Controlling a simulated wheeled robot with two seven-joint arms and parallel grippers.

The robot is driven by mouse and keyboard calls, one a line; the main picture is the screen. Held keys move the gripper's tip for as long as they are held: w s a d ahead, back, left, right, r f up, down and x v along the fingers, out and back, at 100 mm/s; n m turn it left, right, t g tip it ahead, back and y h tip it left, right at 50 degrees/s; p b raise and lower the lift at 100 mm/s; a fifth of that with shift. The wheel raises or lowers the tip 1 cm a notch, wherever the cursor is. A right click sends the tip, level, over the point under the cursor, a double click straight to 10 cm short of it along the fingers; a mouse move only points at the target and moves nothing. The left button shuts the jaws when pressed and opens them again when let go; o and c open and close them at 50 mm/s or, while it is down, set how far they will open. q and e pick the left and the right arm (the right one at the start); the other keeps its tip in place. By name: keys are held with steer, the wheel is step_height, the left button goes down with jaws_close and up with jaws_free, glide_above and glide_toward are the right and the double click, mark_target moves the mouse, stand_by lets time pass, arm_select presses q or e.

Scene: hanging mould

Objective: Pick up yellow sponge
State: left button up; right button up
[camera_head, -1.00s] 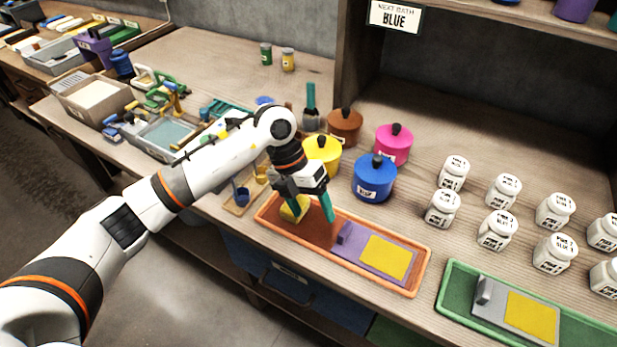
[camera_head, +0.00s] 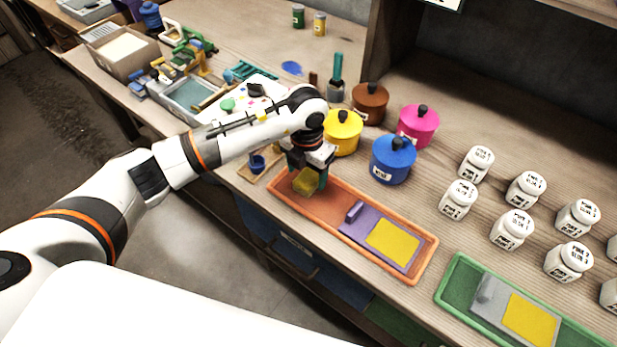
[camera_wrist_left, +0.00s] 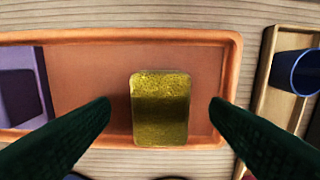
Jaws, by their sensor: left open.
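The yellow sponge (camera_head: 306,181) is at the left end of the orange tray (camera_head: 421,270). In the left wrist view the sponge (camera_wrist_left: 160,108) is a rounded block, upright in the picture, over the floor of the tray (camera_wrist_left: 90,75). My left gripper (camera_head: 311,178) is above that end of the tray. In the left wrist view its two dark green fingers (camera_wrist_left: 160,112) are apart, one on each side of the sponge, with clear gaps on both sides. My right gripper is not in view.
A purple float with a yellow pad (camera_head: 392,240) lies in the tray's right part. Yellow (camera_head: 343,135), blue (camera_head: 392,162) and pink (camera_head: 417,126) lidded pots stand behind. A small wooden tray with a blue cup (camera_head: 257,164) is left. White jars (camera_head: 512,228) stand right.

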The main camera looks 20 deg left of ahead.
mark_target(307, 178)
arm_select(q)
steer(key=shift+w+f, duration=0.1)
steer(key=shift+f, duration=1.45)
steer(key=shift+c, duration=0.5)
steer(key=c, duration=1)
steer(key=shift+o, duration=0.2)
steer(key=shift+r, duration=0.1)
